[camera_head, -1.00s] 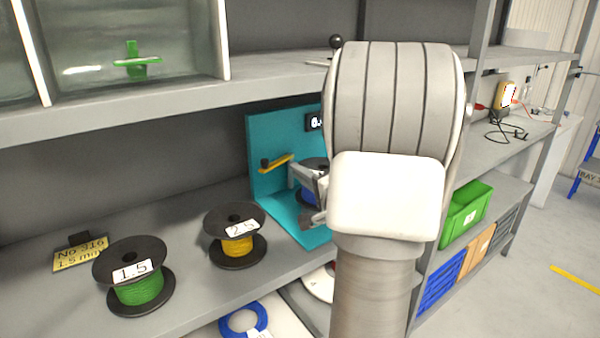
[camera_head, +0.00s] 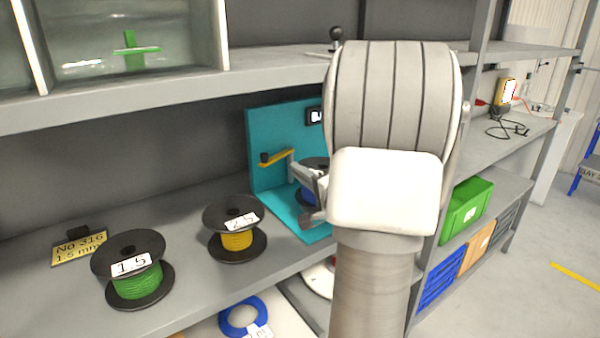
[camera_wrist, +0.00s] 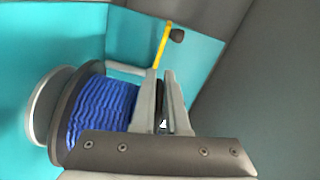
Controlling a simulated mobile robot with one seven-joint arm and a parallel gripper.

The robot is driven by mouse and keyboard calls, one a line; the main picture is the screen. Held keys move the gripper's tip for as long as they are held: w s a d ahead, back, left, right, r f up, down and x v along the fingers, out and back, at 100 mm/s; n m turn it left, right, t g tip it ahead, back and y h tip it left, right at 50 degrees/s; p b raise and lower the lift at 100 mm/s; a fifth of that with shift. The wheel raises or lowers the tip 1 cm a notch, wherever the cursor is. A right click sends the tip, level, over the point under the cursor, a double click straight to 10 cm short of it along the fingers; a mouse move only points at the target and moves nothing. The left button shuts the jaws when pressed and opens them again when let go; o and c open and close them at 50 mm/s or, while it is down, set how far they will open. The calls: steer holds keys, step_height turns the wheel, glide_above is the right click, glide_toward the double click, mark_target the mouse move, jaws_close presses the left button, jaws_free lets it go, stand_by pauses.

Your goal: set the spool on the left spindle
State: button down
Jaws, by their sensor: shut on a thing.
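A spool of blue wire (camera_wrist: 103,110) with dark flanges lies on its side in the wrist view. It also shows in the head view (camera_head: 308,196), partly behind my arm, in front of a teal stand (camera_head: 262,125). My gripper (camera_wrist: 163,98) is shut on the spool's right flange, with a pale label showing between the fingers. In the head view my gripper (camera_head: 308,198) is largely hidden by my arm. A yellow bar with a black knob (camera_head: 277,159) sticks out from the stand, with a grey rod beside it. I cannot tell which part is the left spindle.
A green-wire spool (camera_head: 138,280) and a yellow-wire spool (camera_head: 237,241) stand on the shelf to the left, near a yellow tag (camera_head: 80,249). An upper shelf (camera_head: 150,92) runs above. A pale disc (camera_wrist: 48,105) is beside the blue spool.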

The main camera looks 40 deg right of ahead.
steer(key=shift+f+b, duration=0.55)
steer(key=shift+f, duration=0.35)
steer(key=shift+c, duration=1.2)
jaws_free()
steer(key=shift+f, duration=0.1)
steer(key=shift+s+d, duration=0.1)
steer(key=shift+s, duration=0.4)
steer(key=shift+s+a+p, duration=0.15)
steer(key=shift+s+p, duration=0.1)
steer(key=shift+s, duration=0.8)
steer(key=shift+s+a+p, duration=0.1)
steer(key=shift+s+p, duration=0.1)
steer(key=shift+s, duration=0.8)
steer(key=shift+s+a, duration=0.25)
steer(key=shift+s, duration=0.75)
steer(key=shift+s+a, duration=0.2)
steer(key=shift+s, duration=0.75)
